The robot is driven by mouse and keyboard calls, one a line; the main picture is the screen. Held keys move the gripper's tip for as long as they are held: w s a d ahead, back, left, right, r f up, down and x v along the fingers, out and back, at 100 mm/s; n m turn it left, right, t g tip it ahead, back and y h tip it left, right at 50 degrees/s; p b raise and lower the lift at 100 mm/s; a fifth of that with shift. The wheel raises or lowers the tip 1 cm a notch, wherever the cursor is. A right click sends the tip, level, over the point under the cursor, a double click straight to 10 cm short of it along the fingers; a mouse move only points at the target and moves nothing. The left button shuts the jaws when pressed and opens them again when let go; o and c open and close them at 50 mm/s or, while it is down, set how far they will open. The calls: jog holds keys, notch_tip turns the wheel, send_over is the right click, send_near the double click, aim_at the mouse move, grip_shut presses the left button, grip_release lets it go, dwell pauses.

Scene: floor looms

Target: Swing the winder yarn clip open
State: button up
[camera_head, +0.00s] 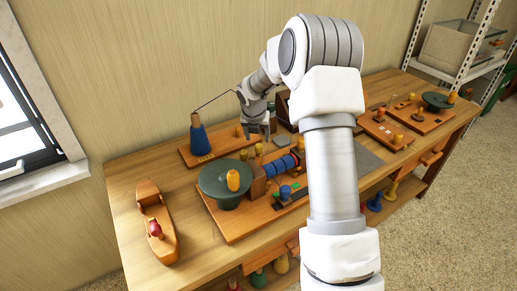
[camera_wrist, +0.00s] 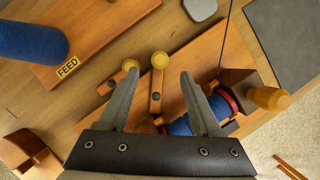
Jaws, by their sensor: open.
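The winder (camera_head: 250,225) is a wooden board on the table with a dark green handwheel, a yellow knob and a blue yarn spool (camera_head: 280,166). The spool shows low in the wrist view (camera_wrist: 182,126). A wooden bar with a round yellow knob (camera_wrist: 159,60), likely the yarn clip, lies between my fingers' lines, just beyond the tips. A second yellow knob on a short bar (camera_wrist: 130,65) is just left of it. My gripper (camera_wrist: 158,76) is open and empty above the winder; it also shows in the head view (camera_head: 258,132). Contact cannot be told.
A blue yarn cone (camera_head: 199,141) stands on a board marked FEED (camera_wrist: 67,68) at the back left, with a thin rod above it. A wooden shuttle (camera_head: 156,222) lies at the left. Another board with a green wheel (camera_head: 438,101) is at the far right.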

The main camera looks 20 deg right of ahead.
aim_at(258, 145)
jog(key=x, duration=0.7)
jog(key=shift+w+f+b, duration=0.2)
jog(key=shift+f+b, duration=0.15)
jog(key=shift+b, duration=0.05)
jog(key=shift+c, duration=0.3)
grip_shut()
dwell(0.7)
